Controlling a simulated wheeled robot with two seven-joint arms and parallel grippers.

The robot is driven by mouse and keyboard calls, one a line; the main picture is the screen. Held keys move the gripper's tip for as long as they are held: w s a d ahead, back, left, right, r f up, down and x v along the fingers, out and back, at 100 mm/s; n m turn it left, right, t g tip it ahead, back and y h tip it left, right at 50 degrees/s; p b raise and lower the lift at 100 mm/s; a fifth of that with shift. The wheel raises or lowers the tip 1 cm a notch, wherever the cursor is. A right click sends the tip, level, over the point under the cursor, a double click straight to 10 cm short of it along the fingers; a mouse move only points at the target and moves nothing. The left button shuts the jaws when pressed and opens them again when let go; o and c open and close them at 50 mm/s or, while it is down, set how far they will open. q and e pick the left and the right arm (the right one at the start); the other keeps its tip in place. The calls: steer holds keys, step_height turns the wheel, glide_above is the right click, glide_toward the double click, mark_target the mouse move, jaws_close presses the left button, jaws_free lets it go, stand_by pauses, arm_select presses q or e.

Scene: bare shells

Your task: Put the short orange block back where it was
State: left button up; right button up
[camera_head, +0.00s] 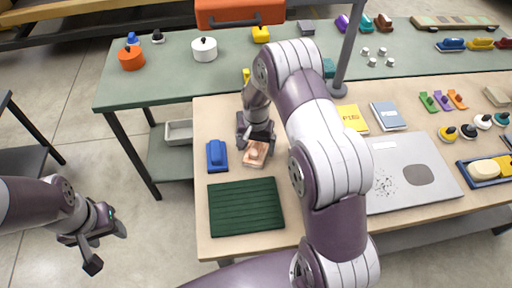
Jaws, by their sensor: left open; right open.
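A short pale-orange block (254,157) with a rounded knob lies near the left edge of the wooden table, just right of a blue block (217,156). My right gripper (256,142) is open right above it, with the fingers at its far end. They partly hide the block, and I cannot tell whether they touch it. A small orange piece (457,99) lies in a row with green and purple ones at the right of the table. My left gripper (106,247) is open and empty over the floor at lower left.
A dark green ribbed mat (246,206) lies in front of the blocks. A grey plate (413,170), a yellow booklet (352,118) and a blue-grey book (388,116) lie to the right. A grey post (346,52) stands behind. A green bench (170,85) with pots runs along the back.

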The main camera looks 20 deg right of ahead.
mark_target(256, 146)
step_height(256, 146, up, 11)
steer(key=b, duration=0.1)
steer(key=s+a+r+n, duration=0.1)
steer(key=s+a+n, duration=0.1)
steer(key=s, duration=0.7)
steer(key=s+a+r+n+t, duration=0.1)
steer(key=s+a+n, duration=0.2)
steer(key=s, duration=0.6)
steer(key=n, duration=0.2)
steer(key=shift+s+n, duration=0.3)
steer(key=shift+s, duration=0.05)
